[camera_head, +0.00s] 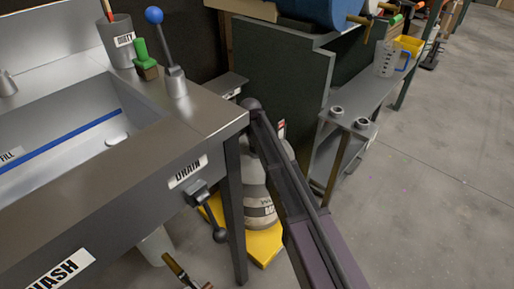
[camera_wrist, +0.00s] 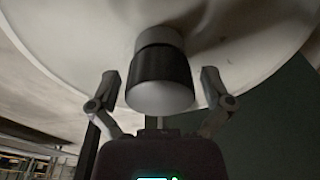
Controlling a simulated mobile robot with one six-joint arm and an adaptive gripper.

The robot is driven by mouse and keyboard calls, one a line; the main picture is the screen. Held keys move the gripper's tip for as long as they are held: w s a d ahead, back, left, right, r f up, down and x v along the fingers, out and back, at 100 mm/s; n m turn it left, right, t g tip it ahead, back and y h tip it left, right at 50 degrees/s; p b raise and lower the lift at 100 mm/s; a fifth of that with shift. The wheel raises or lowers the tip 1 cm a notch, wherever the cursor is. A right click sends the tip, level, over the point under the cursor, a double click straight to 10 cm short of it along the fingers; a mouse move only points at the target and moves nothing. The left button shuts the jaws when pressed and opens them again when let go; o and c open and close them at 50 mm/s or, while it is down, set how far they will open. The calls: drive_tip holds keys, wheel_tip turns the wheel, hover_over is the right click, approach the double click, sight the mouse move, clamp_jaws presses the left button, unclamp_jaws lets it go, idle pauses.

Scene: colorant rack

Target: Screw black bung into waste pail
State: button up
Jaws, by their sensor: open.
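In the wrist view, my gripper (camera_wrist: 161,77) has its two fingers spread apart, one on each side of a short cylinder with a broad black band (camera_wrist: 160,68) and a pale rounded end. The cylinder stands out from a large pale round body (camera_wrist: 75,40); I cannot tell for sure whether these are the bung and the pail. No finger clearly touches the cylinder. In the head view, a pale grey rounded container (camera_head: 257,190) with a label stands beyond the sink's leg, partly hidden by my arm. My gripper cannot be made out there.
The container stands on a yellow base (camera_head: 264,243). The steel sink (camera_head: 95,195) with a DRAIN valve (camera_head: 202,199) is at left, its leg (camera_head: 235,220) close to my arm. A grey shelf (camera_head: 355,120) with a clear jug (camera_head: 387,58) stands behind. The floor at right is clear.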

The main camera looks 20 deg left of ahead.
drive_tip(key=n, duration=0.7)
drive_tip(key=shift+y, duration=0.4)
drive_tip(key=n, duration=0.6)
drive_tip(key=shift+n+y, duration=0.4)
drive_tip(key=c, duration=1.1)
